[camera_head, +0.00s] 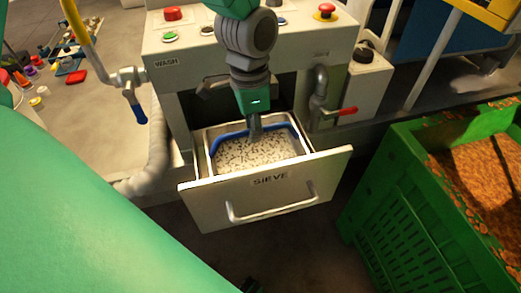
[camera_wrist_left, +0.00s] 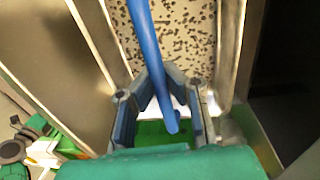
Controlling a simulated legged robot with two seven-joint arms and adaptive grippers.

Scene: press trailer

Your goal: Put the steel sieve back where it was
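The steel sieve (camera_head: 262,153), a pale speckled sheet with a blue rim, sits in the open drawer labelled SIEVE (camera_head: 265,187). My left gripper (camera_head: 254,133) reaches down from above to the rim's back side. In the left wrist view the blue rim (camera_wrist_left: 145,35) runs between the fingers of my left gripper (camera_wrist_left: 160,80), whose tips close in on it from both sides. The speckled sheet (camera_wrist_left: 188,32) lies just beyond, between metal drawer walls. The fingertips hide part of the rim. My right gripper is not in view.
A pipe with a red lever (camera_head: 345,111) stands right of the drawer, and a blue-handled tap (camera_head: 134,105) stands left. A green crate (camera_head: 385,215) of brown pulp fills the right. Buttons line the machine top.

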